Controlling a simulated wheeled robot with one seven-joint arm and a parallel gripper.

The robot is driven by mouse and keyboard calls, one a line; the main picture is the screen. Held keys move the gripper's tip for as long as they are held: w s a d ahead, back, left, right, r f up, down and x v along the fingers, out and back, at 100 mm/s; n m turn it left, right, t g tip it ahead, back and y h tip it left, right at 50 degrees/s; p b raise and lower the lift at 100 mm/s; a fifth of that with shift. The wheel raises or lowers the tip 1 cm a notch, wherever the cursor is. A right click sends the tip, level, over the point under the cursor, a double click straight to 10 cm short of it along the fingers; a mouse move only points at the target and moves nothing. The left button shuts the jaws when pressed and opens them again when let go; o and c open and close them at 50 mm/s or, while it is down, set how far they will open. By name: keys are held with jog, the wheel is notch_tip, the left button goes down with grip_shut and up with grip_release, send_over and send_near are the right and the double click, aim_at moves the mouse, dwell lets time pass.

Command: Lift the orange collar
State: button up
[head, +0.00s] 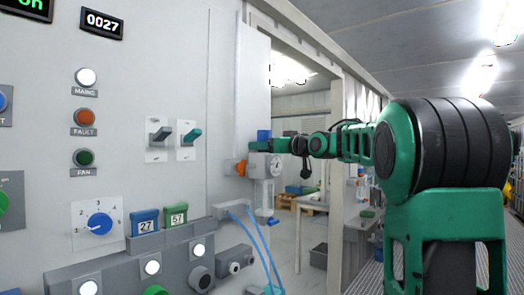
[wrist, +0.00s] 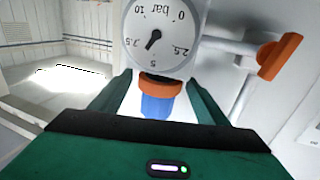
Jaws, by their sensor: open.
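The orange collar (wrist: 161,82) is a ring between the round pressure gauge (wrist: 160,35) and a blue part (wrist: 158,104) in the wrist view. My gripper (wrist: 158,86) is open, with one green finger on each side of the collar and blue part. Gaps show between the fingers and the blue part, and nothing is held. In the head view my gripper (head: 280,145) is beside the gauge (head: 275,165) and the blue part (head: 263,135). I cannot make out the collar there.
An orange valve handle (wrist: 278,57) on a side pipe is close by; it also shows in the head view (head: 241,168). A grey panel wall (head: 150,70) with knobs and lamps stands at the left. Blue hoses (head: 262,245) hang below the gauge. A doorway opens behind.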

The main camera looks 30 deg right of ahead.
jog(key=shift+w, duration=0.45)
jog(key=c, duration=1.5)
jog(key=shift+r, duration=0.8)
jog(key=o, duration=1.5)
jog(key=shift+s, duration=0.1)
jog(key=s, duration=1)
jog(key=shift+s+d, duration=0.3)
jog(key=shift+d, duration=0.1)
jog(key=shift+f, duration=0.15)
